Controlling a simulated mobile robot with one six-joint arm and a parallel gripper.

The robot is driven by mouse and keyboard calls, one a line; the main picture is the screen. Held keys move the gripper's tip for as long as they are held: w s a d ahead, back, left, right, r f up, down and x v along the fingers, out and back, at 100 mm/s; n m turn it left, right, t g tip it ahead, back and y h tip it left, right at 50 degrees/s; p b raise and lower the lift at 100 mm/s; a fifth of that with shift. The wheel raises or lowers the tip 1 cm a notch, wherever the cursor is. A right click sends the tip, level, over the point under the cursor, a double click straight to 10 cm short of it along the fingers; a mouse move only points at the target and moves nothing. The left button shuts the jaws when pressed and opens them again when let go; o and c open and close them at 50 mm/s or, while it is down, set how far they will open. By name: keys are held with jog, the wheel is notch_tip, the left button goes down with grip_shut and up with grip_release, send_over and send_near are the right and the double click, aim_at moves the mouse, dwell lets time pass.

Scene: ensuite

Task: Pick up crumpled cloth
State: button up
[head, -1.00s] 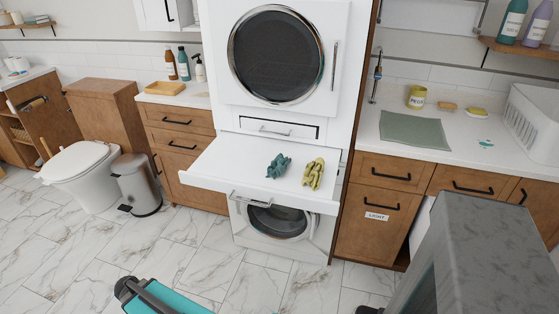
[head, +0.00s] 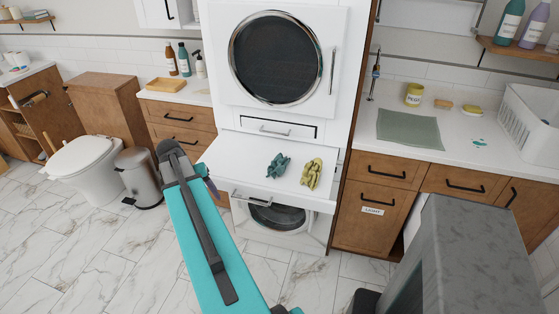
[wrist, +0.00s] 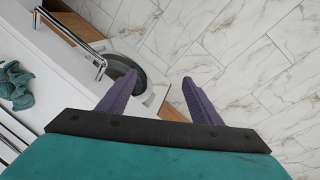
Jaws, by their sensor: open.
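Two crumpled cloths lie apart on the white pull-out shelf (head: 238,168) between the dryer and the washer. One is a teal cloth (head: 278,165) and the other, to its right, is a yellow-green cloth (head: 312,174). In the wrist view the teal cloth (wrist: 15,84) shows at the left edge; the yellow-green one is not seen there. My gripper (wrist: 152,92) is open and empty, its two purple fingers spread over the floor and washer side. In the head view my arm reaches up to the shelf's left front corner, and the fingers are mostly hidden behind it.
The shelf's metal handle (wrist: 72,42) juts from its front edge near my gripper. A washer (head: 278,215) sits below and a dryer (head: 279,60) above. A bin (head: 138,177) and toilet (head: 84,163) stand left. A grey-green mat (head: 409,129) lies on the right counter.

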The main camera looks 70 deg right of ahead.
jog(key=s+d+r+m, duration=0.1)
jog(key=s+d+r, duration=0.1)
jog(key=d+r, duration=0.1)
jog(key=s+d+r+m+p, duration=0.1)
jog(key=s+d+r, duration=0.2)
jog(key=r, duration=0.2)
jog(key=s+d+r+m, duration=0.1)
jog(key=s+d+r, duration=0.1)
jog(key=d+r, duration=0.2)
jog(key=shift+s+h+p, duration=0.15)
jog(key=shift+h+p, duration=0.2)
jog(key=shift+h, duration=0.05)
jog(key=s+d+r+m+g, duration=0.1)
jog(key=s+d+r+m, duration=0.1)
jog(key=s+d+r, duration=0.4)
notch_tip(320, 180, up, 2)
jog(key=s, duration=0.3)
jog(key=shift+m+p, duration=0.3)
jog(key=shift+f, duration=0.1)
jog(key=p, duration=0.2)
send_over(276, 161)
jog(key=w+a, duration=0.1)
jog(key=a, duration=0.1)
jog(key=shift+w+d+f, duration=0.1)
jog(key=shift+f, duration=1.85)
jog(key=shift+w+d+f, duration=0.1)
jog(key=shift+f, duration=1.8)
jog(key=shift+p+x, duration=1.35)
jog(key=shift+x, duration=1.2)
